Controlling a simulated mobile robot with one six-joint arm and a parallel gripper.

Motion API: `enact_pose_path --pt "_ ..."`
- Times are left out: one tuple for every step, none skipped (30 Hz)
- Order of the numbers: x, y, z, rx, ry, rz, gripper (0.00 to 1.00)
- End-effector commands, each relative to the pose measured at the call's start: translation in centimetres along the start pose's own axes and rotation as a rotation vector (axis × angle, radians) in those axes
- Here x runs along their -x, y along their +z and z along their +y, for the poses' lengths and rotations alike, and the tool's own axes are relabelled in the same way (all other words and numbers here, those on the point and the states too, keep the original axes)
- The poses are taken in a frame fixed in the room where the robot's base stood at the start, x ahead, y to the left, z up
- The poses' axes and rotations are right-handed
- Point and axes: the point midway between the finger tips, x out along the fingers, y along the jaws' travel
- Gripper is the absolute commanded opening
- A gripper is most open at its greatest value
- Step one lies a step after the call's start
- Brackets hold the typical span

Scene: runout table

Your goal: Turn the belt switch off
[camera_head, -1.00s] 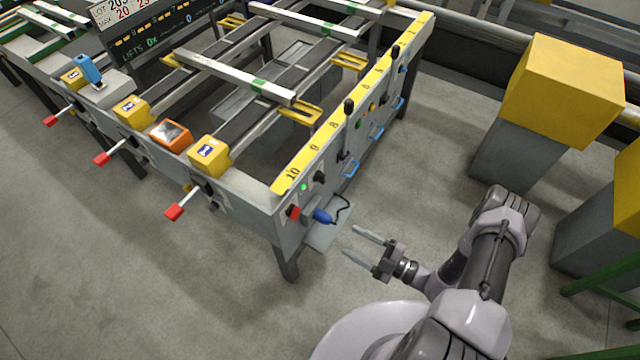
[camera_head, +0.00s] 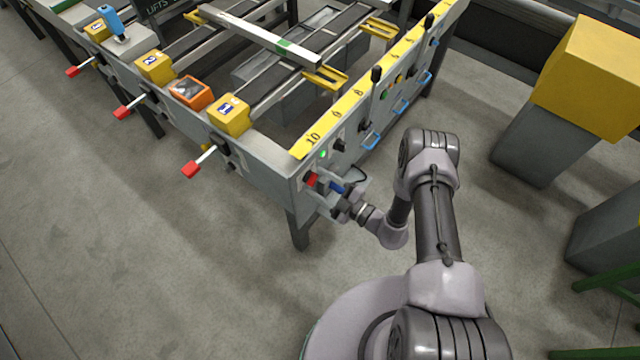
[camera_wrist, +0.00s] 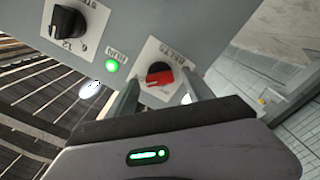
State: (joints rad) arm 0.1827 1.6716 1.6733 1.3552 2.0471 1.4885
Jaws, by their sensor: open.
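The belt switch (camera_wrist: 160,75) is a rotary knob, black with a red lever face, on a white label plate in the wrist view. The label appears upside down and reads like "BELTS". In the head view the red switch (camera_head: 311,179) sits on the end panel of the runout table, near its corner. My gripper (camera_wrist: 161,88) is open, with one finger on each side of the knob in the wrist view. I cannot tell whether the fingers touch it. In the head view my gripper (camera_head: 334,193) is close to the panel, its fingertips partly hidden.
A lit green lamp (camera_wrist: 112,65) and a black dial (camera_wrist: 68,22) are beside the switch. Yellow-topped pillars (camera_head: 590,75) stand to the right.

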Motion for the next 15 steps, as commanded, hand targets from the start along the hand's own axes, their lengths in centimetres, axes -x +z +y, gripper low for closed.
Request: enact_pose_path --pt "0.02 -0.01 0.02 0.0 0.0 0.0 0.6" --pt "0.02 -0.01 0.02 0.0 0.0 0.0 0.6" --pt "0.03 -0.01 0.02 0.0 0.0 0.0 0.6" --pt "0.03 -0.01 0.02 0.0 0.0 0.0 0.54" --pt "0.04 0.0 0.02 0.0 0.0 0.0 0.48" --pt "0.04 0.0 0.01 0.0 0.0 0.0 0.4" --pt "0.05 0.0 0.01 0.0 0.0 0.0 0.34" --pt "0.05 0.0 0.01 0.0 0.0 0.0 0.29" --pt "0.05 0.0 0.01 0.0 0.0 0.0 0.21" --pt "0.06 0.0 0.01 0.0 0.0 0.0 0.15" --pt "0.06 0.0 0.01 0.0 0.0 0.0 0.09" --pt "0.06 0.0 0.0 0.0 -0.001 0.0 0.01" --pt "0.06 0.0 0.01 0.0 -0.001 0.0 0.0" --pt "0.06 0.0 0.0 0.001 -0.001 0.0 0.0" --pt "0.07 0.0 0.0 0.002 -0.001 0.0 0.0"
